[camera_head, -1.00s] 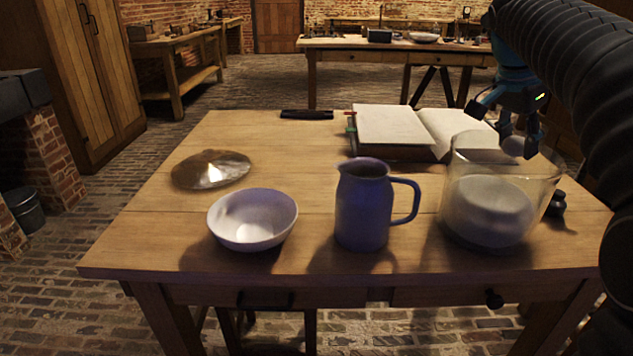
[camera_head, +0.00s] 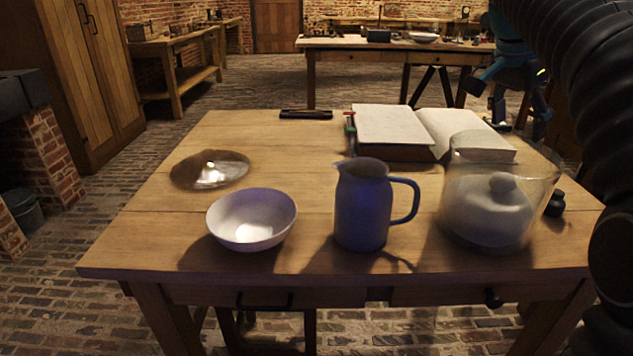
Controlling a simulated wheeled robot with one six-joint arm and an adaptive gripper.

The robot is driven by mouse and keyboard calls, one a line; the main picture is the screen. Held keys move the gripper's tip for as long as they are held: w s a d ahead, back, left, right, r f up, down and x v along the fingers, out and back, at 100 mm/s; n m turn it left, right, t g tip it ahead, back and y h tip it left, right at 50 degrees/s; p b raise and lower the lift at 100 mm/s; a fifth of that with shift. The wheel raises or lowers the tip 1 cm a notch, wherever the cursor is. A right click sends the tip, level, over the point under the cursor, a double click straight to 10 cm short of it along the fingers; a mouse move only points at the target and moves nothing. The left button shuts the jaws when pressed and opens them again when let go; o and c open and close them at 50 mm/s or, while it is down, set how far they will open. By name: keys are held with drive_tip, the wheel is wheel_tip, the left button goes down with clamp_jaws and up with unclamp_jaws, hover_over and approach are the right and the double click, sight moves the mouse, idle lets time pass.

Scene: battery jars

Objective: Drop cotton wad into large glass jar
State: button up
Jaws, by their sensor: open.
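The large glass jar (camera_head: 457,190) stands upright at the right of the table, with a wide white mass (camera_head: 485,215) inside it. A small pale round cotton wad (camera_head: 502,183) shows within the jar's outline, just above the white mass. It looks slightly blurred, and I cannot tell whether it touches the mass. My gripper (camera_head: 519,122) is open and empty above the jar's back rim, its fingers spread and pointing down, apart from the wad.
A blue-grey jug (camera_head: 361,210) stands left of the jar, and a white bowl (camera_head: 252,219) left of that. An open book (camera_head: 391,125) lies behind the jug. A round metal lid (camera_head: 210,170) lies at the left. A small dark bottle (camera_head: 555,204) stands right of the jar.

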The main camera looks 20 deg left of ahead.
drive_tip(key=v, duration=0.8)
drive_tip(key=s+d+f+n+t+y, duration=0.1)
drive_tip(key=s+f+n, duration=0.4)
drive_tip(key=s+f, duration=0.8)
drive_tip(key=s+d+f+n+t+y, duration=0.1)
drive_tip(key=s+f+n, duration=0.3)
drive_tip(key=s+f, duration=1)
wheel_tip(320, 180, down, 3)
drive_tip(key=shift+s+d+f+n+t+y, duration=0.2)
drive_tip(key=shift+d+n+t+y, duration=0.15)
drive_tip(key=shift+d+y, duration=0.4)
